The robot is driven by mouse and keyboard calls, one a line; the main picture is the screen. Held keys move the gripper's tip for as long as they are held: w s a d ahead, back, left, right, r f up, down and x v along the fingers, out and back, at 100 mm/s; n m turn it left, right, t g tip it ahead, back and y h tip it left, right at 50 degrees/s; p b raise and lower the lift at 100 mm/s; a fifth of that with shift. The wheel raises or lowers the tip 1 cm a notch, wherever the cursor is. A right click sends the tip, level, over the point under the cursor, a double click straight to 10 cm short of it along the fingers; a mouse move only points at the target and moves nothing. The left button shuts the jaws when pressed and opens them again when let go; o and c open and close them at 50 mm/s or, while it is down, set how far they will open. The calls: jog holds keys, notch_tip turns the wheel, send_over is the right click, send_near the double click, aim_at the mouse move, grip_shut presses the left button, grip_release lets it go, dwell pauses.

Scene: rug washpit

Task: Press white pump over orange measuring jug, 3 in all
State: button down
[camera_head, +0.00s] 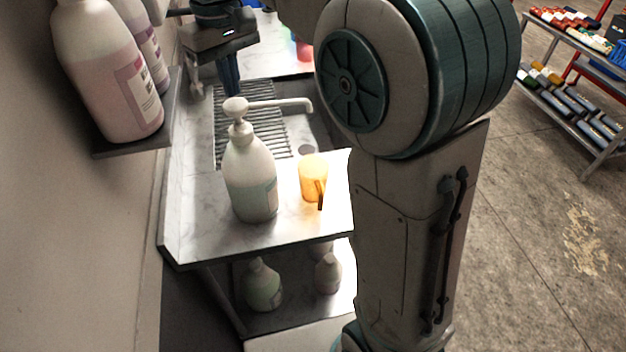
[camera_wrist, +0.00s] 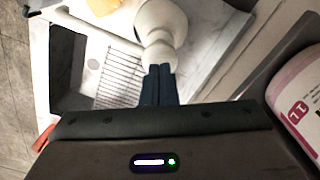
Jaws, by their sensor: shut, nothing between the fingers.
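The white pump bottle (camera_head: 250,180) stands upright on the steel counter, its pump head (camera_head: 236,108) up and its long spout (camera_head: 285,103) pointing right. The orange measuring jug (camera_head: 312,180) stands right of the bottle, below the spout tip in the picture, with its handle toward the camera. My gripper (camera_head: 232,90) is shut and empty, fingers pointing down, just behind the pump head. In the wrist view its fingertips (camera_wrist: 160,70) overlap the edge of the white pump (camera_wrist: 162,22); I cannot tell whether they touch. The jug (camera_wrist: 94,7) is partly cut off there.
A wall shelf (camera_head: 135,138) with large pink-labelled bottles (camera_head: 112,75) stands close on the left. A drain rack (camera_head: 230,135) lies behind the pump bottle. Smaller bottles (camera_head: 263,285) stand on the lower shelf. My arm hides the counter's right side.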

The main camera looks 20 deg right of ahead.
aim_at(235, 102)
jog(key=shift+f, duration=0.2)
dwell(0.4)
jog(key=shift+f+b, duration=1.35)
jog(key=shift+f, duration=0.6)
jog(key=shift+r, duration=0.1)
jog(key=shift+r+p, duration=2.1)
jog(key=shift+f, duration=0.2)
